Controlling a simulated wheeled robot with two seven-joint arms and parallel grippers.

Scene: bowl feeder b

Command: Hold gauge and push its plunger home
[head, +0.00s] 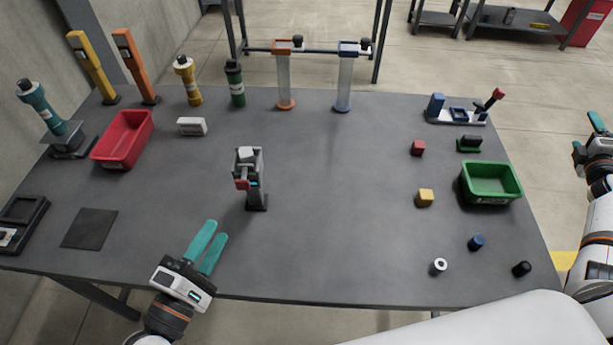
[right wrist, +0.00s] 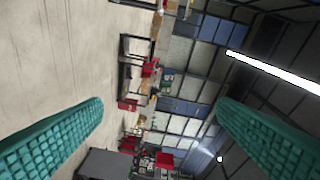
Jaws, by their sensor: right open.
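A grey upright device (head: 247,163) with a red part and a small blue-lit part stands on a dark base at the table's middle. I cannot tell for sure whether it is the gauge. Capped cylinders also stand at the back left: yellow (head: 187,82), green (head: 236,86) and a tilted teal one (head: 44,108). My left gripper (head: 217,230) is over the front edge, in front of the grey device, its teal fingers apart and empty. My right gripper (head: 584,138) is off the table's right side; its fingers are wide apart and empty in the right wrist view (right wrist: 160,130).
A red bin (head: 104,150) is at the left, a green bin (head: 508,181) at the right. Two clear tubes (head: 284,90) stand at the back. Small blocks and cylinders, including a yellow block (head: 425,198), lie at the right. The table (head: 340,190) is clear right of centre.

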